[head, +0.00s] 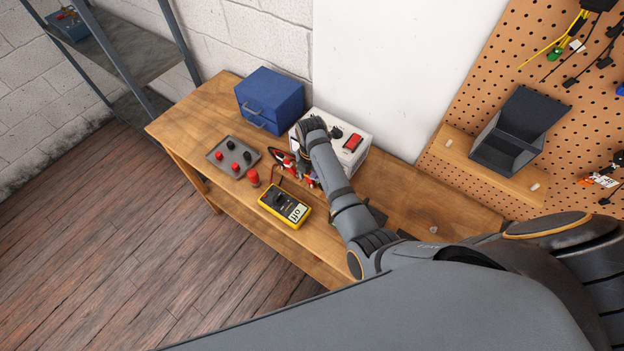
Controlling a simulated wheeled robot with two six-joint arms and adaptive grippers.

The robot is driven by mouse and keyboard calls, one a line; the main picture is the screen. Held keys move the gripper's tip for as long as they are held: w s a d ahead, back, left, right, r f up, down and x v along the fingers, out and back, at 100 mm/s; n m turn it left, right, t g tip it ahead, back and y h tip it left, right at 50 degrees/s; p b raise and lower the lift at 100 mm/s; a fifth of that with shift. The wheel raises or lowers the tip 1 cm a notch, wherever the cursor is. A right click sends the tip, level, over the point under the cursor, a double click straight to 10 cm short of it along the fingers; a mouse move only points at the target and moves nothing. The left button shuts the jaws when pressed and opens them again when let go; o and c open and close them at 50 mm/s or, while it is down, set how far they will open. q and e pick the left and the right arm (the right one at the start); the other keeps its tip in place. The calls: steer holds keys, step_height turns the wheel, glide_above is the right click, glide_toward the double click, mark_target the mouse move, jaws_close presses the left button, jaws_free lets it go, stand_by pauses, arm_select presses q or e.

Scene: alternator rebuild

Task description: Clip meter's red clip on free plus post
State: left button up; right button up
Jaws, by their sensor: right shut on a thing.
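The yellow multimeter (284,206) lies on the bench, with a red lead running up from its top edge. My right arm reaches over the bench from the right. My right gripper (286,161) is below the wrist, beside the white box, partly hidden by my arm. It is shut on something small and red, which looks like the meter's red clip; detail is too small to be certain. Red and black pieces (307,180) show beside my forearm. A grey tray or plate (214,148) left of the gripper carries several red and black knob-like parts. I cannot tell which is the free plus post. My left gripper is out of view.
A blue toolbox (270,98) stands at the back of the bench. A white box (362,158) with a red switch is behind my forearm. A red cylinder (253,177) stands between plate and meter. The bench's left end (185,122) is clear. A dark bin (508,145) is at right.

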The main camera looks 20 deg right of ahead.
steer(key=shift+d, duration=0.1)
step_height(320, 180, up, 2)
steer(key=shift+r+p, duration=0.1)
steer(key=shift+p, duration=0.8)
steer(key=c, duration=0.4)
steer(key=shift+w+r, duration=0.1)
steer(key=shift+r, duration=0.3)
steer(key=shift+c, duration=0.4)
steer(key=shift+r, duration=0.4)
steer(key=shift+c, duration=0.4)
steer(key=shift+r, duration=0.15)
steer(key=shift+c, duration=1)
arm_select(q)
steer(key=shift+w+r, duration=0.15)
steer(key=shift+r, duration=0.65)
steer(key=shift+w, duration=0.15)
